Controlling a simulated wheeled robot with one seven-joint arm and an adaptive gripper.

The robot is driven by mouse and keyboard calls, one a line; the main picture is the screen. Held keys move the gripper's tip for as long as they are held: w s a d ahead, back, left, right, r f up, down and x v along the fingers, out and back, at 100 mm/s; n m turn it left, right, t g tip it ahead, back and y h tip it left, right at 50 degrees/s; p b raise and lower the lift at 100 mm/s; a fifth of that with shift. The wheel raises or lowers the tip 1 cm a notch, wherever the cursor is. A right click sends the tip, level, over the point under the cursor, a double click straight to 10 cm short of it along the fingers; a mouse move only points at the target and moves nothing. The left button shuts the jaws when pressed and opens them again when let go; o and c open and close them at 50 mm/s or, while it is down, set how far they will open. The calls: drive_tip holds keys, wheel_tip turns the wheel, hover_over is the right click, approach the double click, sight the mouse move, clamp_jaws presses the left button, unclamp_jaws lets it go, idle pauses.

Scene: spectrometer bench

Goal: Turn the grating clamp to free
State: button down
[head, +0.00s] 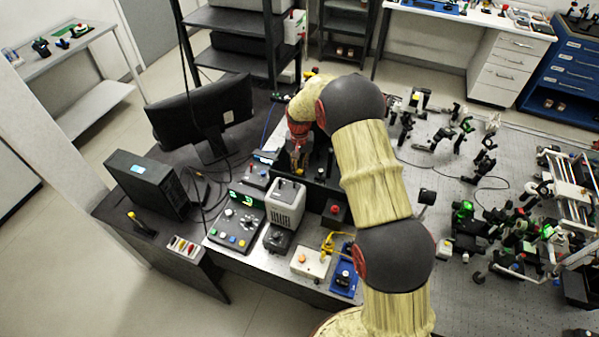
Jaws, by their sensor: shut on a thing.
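My gripper (298,163) points down at the back of the dark bench, low over the dark instrument housing (322,187). Its fingers are closed on a small part there, which appears to be the grating clamp. The clamp is mostly hidden by the fingers and too small for me to read which way it is turned. My arm comes in from the lower right and arches over the housing, covering part of the bench behind it.
A monitor (205,112) and black computer box (150,182) stand left of the gripper. A control box with a green display (238,217), a grey-white unit (286,203) and a yellow fixture (329,246) crowd the front. The optical table (440,280) at right holds many mounts.

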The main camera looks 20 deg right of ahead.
sight(299, 171)
drive_tip(key=n+b, duration=0.2)
drive_tip(key=n, duration=0.3)
drive_tip(key=shift+w+r+n, duration=0.1)
drive_tip(key=shift+w+n, duration=0.05)
drive_tip(key=shift+n, duration=0.25)
idle(0.4)
drive_tip(key=c, duration=1.7)
unclamp_jaws()
drive_tip(key=shift+c, duration=0.2)
wheel_tip(299, 171, up, 12)
